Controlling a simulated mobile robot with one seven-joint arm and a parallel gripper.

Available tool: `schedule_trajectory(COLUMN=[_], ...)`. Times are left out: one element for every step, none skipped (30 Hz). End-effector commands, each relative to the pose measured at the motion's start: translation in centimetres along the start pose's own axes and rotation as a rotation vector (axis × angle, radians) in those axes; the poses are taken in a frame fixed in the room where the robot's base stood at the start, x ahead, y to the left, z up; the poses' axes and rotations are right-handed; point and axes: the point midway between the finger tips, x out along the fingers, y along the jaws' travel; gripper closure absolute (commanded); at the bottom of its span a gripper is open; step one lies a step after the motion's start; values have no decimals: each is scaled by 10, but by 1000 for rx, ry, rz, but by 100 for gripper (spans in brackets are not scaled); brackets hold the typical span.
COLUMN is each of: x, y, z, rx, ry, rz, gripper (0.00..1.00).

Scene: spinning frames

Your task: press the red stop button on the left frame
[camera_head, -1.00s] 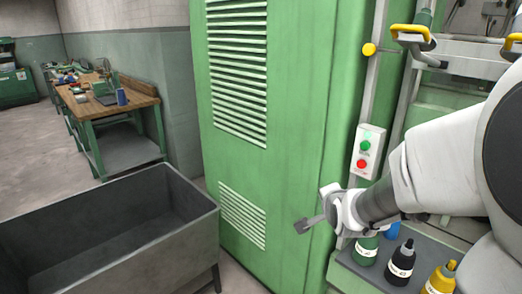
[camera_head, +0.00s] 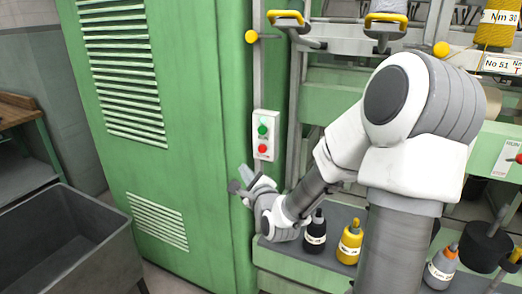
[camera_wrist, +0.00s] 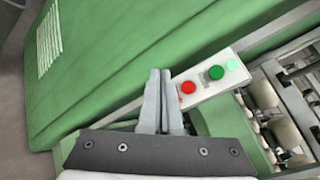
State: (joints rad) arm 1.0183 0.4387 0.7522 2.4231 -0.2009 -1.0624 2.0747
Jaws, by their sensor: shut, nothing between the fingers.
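The red stop button (camera_head: 262,148) sits low on a white control box (camera_head: 274,126), below a green button (camera_head: 263,129). The box is on a post at the right edge of the green cabinet, on the left frame. My gripper (camera_head: 241,180) is shut and empty, below and a little left of the red button in the head view. In the wrist view the shut fingers (camera_wrist: 158,76) point up the picture. The red button (camera_wrist: 188,87) shows just right of their tips, with the green button (camera_wrist: 216,72) and a pale green light (camera_wrist: 232,65) beyond. I see no contact with the button.
The green cabinet (camera_head: 190,120) stands close left of my gripper. Bottles (camera_head: 315,232) stand on a grey ledge below my arm. A second control box (camera_head: 506,160) shows at the far right. A grey bin (camera_head: 75,250) is at lower left.

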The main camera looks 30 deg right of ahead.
Motion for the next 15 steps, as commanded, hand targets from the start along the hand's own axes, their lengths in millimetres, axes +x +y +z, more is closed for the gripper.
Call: schedule_trajectory(x=[2,3,5,7,9,13,15,19,23,26,29,33,36,39,42], y=[-1,-2,-3,-5,-7,-9,-12,-14,-16,-19,-21,-24,-26,-28,-31], z=[-2,-3,-4,-6,-7,-10,-13,-15,-18,-21,-23,-25,-28,-30,-32], rx=[0,0,0,0,-1,-1,-1,-1,-1,-1,-1,-1,-1,0,-1], ry=[1,1,1,0,0,2,2,2,2,3,3,1,2,2,1], rz=[-1,-1,-1,-2,-3,-2,-3,-4,-3,-3,-3,-3,-2,-2,-2], gripper=[100,100,100,100,100,100,100,100,100,100,100,100,100,100,100])
